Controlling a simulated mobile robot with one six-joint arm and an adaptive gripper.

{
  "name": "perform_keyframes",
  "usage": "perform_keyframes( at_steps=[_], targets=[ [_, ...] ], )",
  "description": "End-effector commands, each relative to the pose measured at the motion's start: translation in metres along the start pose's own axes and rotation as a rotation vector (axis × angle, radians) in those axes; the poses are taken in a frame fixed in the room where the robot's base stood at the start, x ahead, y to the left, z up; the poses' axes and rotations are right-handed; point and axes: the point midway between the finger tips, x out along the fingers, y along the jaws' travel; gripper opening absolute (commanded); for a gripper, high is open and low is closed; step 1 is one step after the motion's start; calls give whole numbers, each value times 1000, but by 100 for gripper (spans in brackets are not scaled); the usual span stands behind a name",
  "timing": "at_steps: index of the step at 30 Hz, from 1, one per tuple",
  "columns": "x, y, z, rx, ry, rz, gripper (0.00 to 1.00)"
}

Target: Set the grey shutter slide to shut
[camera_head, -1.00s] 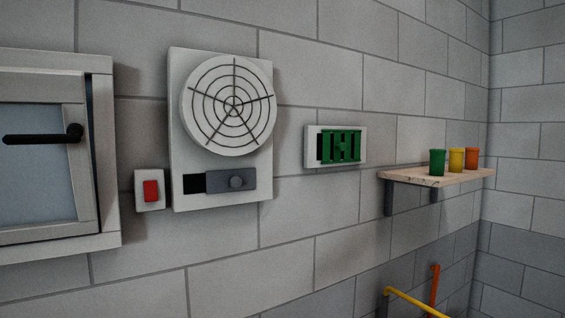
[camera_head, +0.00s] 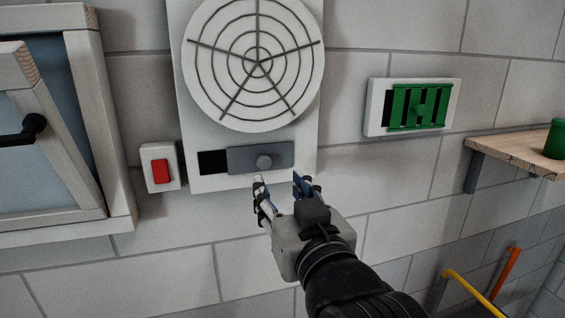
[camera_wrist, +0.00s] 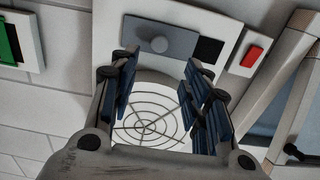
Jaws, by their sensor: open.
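The grey shutter slide (camera_head: 242,158) is a flat plate with a round knob (camera_head: 264,162), set low on the white fan panel (camera_head: 305,120). It sits to the right in its slot, and a black opening (camera_head: 212,162) shows at its left. In the wrist view, which looks upside down, the slide (camera_wrist: 177,40) has the black opening (camera_wrist: 209,50) at its right. My gripper (camera_head: 281,181) is open and empty just below the slide and knob, its fingers pointing up towards the panel. It looks apart from the knob. The wrist view shows both fingers (camera_wrist: 158,88) spread wide.
A white switch box with a red rocker (camera_head: 160,170) is left of the panel. An open window (camera_head: 60,150) stands further left. A green slatted vent (camera_head: 418,106) is to the right, above a wooden shelf (camera_head: 505,150) with a green cup. Yellow and orange pipes are at lower right.

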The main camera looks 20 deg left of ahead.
Motion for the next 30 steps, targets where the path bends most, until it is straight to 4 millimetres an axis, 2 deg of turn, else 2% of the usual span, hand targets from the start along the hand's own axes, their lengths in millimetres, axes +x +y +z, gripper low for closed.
perform_keyframes(
  at_steps=[9,15,21,30],
  targets=[
    [66,0,0,0,-3,0,44],
    [98,0,-1,0,-2,1,44],
    [112,0,-1,0,0,1,44],
    [113,0,0,0,0,0,44]
  ],
)
